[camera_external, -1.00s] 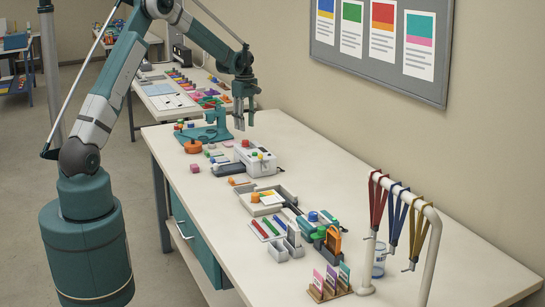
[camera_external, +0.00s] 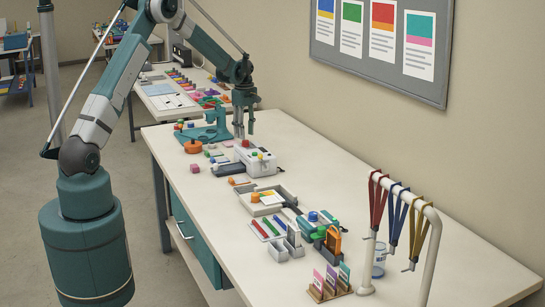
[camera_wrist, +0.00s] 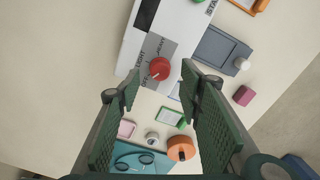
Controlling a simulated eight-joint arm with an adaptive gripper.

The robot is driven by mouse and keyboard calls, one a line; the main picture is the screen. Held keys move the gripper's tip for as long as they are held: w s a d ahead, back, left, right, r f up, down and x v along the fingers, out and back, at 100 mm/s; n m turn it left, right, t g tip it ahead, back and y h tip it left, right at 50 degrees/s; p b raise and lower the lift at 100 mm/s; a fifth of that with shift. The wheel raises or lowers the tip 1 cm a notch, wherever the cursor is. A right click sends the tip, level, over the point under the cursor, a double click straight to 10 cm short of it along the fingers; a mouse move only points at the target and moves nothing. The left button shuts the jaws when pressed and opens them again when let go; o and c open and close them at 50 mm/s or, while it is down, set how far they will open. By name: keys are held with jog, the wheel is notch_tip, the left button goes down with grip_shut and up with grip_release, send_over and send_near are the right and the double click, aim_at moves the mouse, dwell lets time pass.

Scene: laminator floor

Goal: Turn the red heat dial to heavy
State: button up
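The word "HEAVY" seems to be printed near the dial, but the small text is hard to read. In the external view the dial (camera_external: 245,143) is a red spot at the back end of the laminator (camera_external: 258,162). My gripper (camera_wrist: 163,85) is open, its two dark green fingers wide apart with nothing between them. It also shows in the external view (camera_external: 244,136), pointing down just above the dial end and not visibly touching it.
A teal device (camera_external: 208,131) stands behind the laminator, with an orange round object (camera_external: 193,147) close by. A grey tray (camera_external: 266,200) and coloured pens (camera_external: 266,229) lie in front. A white rack (camera_external: 434,250) with lanyards stands at the front right.

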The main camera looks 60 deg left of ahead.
aim_at(245, 143)
jog(key=shift+f, duration=2)
jog(key=shift+c, duration=0.4)
jog(key=c, duration=0.8)
